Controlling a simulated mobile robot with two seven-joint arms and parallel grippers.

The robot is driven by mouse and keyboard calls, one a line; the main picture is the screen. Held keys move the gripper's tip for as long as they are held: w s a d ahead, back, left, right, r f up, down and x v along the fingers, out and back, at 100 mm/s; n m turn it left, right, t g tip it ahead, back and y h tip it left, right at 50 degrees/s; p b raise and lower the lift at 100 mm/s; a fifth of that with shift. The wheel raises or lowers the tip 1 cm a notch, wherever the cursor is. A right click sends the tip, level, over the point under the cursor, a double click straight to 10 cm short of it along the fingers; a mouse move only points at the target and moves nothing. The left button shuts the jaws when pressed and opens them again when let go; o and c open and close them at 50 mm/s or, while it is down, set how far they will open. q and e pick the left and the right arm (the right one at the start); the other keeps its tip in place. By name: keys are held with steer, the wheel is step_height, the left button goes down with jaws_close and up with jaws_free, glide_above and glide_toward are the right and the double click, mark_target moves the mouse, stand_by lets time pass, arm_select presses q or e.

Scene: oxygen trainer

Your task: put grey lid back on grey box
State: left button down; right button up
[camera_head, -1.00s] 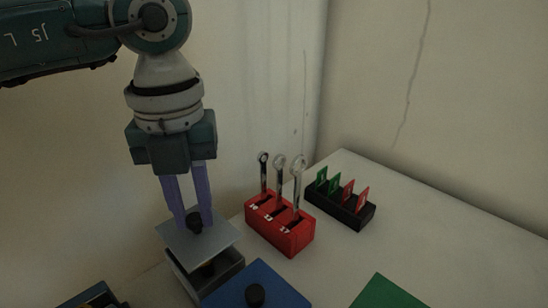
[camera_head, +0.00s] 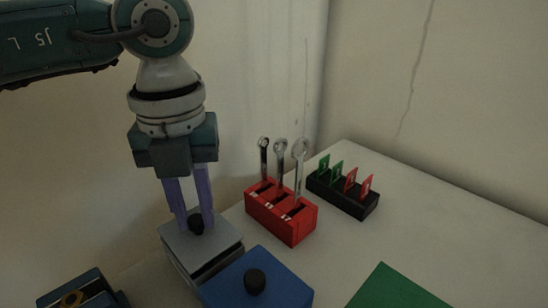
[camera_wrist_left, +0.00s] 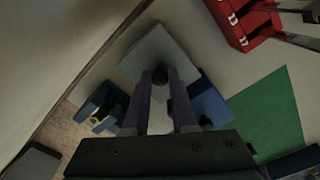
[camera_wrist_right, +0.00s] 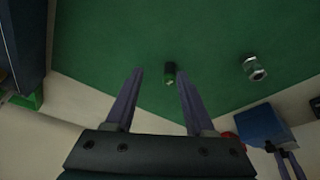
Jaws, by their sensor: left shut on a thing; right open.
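The grey lid (camera_head: 203,246) is a flat square plate with a black knob. My left gripper (camera_head: 195,226) is shut on that knob from above. The grey box (camera_head: 205,276) is directly under the lid in the head view; the lid lies over its top, and only a thin dark line shows between them. I cannot tell whether the lid is fully seated. In the left wrist view the lid (camera_wrist_left: 158,50) hides the box, with the fingers (camera_wrist_left: 161,76) at the knob. My right gripper (camera_wrist_right: 155,85) is open and empty above a green surface in the right wrist view.
A blue box with a black-knobbed lid (camera_head: 262,283) stands close to the grey box's right. Behind are a red wrench holder (camera_head: 281,215) and a black rack (camera_head: 341,196) with green and red cards. A green mat (camera_head: 395,290) lies at front right. A dark blue box (camera_head: 82,295) is at front left.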

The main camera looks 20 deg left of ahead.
arm_select(q)
steer(key=shift+f+b, duration=0.5)
steer(key=shift+f, duration=0.2)
arm_select(e)
steer(key=shift+f, duration=0.6)
arm_select(q)
steer(key=c, duration=0.6)
jaws_free()
steer(key=shift+c, duration=0.2)
arm_select(e)
steer(key=shift+a, duration=0.1)
